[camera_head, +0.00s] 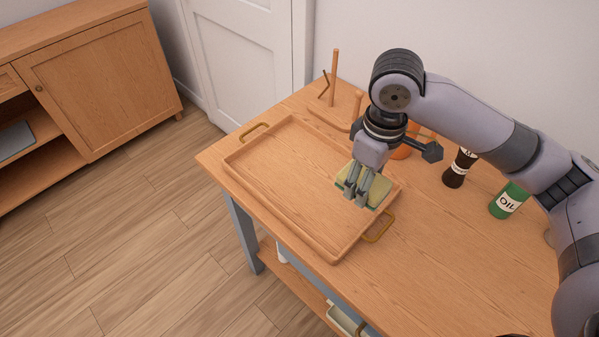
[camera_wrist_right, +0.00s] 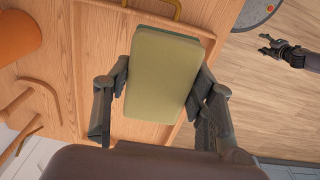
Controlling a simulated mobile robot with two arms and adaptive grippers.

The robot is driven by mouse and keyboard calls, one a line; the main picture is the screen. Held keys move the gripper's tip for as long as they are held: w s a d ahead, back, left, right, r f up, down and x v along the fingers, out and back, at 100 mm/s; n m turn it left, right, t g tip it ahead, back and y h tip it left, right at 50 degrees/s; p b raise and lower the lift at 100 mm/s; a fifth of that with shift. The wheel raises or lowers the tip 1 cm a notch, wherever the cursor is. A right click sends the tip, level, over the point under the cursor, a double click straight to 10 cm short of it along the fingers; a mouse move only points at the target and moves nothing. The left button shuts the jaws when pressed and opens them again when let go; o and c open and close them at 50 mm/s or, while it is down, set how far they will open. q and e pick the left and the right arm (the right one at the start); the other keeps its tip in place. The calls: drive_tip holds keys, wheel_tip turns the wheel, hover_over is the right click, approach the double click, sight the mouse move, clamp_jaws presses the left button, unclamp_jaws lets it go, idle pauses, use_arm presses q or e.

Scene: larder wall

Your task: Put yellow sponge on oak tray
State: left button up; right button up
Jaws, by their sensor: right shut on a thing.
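The yellow sponge (camera_head: 378,191), with a green underside, is at the right end of the oak tray (camera_head: 285,175), near its brass handle. My right gripper (camera_head: 357,198) points down and is shut on the sponge. In the right wrist view the sponge (camera_wrist_right: 162,75) sits between the two fingers, with the tray (camera_wrist_right: 100,65) behind it. I cannot tell whether the sponge touches the tray floor or is just above it. The rest of the tray is empty. My left gripper (camera_wrist_right: 268,45) shows small in the right wrist view, over the floor, its fingers apart and empty.
On the wooden table (camera_head: 430,260), a wooden peg stand (camera_head: 334,75), an orange object (camera_head: 401,152), a dark bottle (camera_head: 459,168) and a green oil container (camera_head: 508,200) stand behind and right of the tray. A wooden cabinet (camera_head: 95,80) stands at left.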

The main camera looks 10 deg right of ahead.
sight(334, 196)
drive_tip(key=w+n, duration=0.1)
drive_tip(key=n, duration=0.1)
drive_tip(key=w+a+r+n, duration=0.1)
drive_tip(key=w+n, duration=0.1)
drive_tip(key=n, duration=0.1)
drive_tip(key=w+r+n, duration=0.1)
drive_tip(key=n, duration=0.1)
drive_tip(key=shift+w+a+r+n, duration=0.2)
drive_tip(key=shift+w+r+n, duration=0.05)
drive_tip(key=shift+w+n, duration=0.1)
drive_tip(key=w+a+r+n+p, duration=0.15)
drive_tip(key=w+n, duration=0.25)
drive_tip(key=n, duration=0.6)
wheel_tip(334, 196, down, 18)
drive_tip(key=shift+w+r+p, duration=0.15)
drive_tip(key=shift+r+p, duration=0.05)
drive_tip(key=shift+p, duration=0.85)
use_arm(q)
drive_tip(key=shift+s+d+r, duration=0.15)
drive_tip(key=shift+r, duration=0.5)
drive_tip(key=shift+s+d+r, duration=0.1)
drive_tip(key=shift+d+r, duration=0.1)
drive_tip(key=shift+r, duration=0.4)
drive_tip(key=shift+s+d+r, duration=0.15)
drive_tip(key=shift+r, duration=0.5)
use_arm(e)
drive_tip(key=shift+f, duration=0.5)
drive_tip(key=shift+f, duration=0.2)
drive_tip(key=o, duration=1)
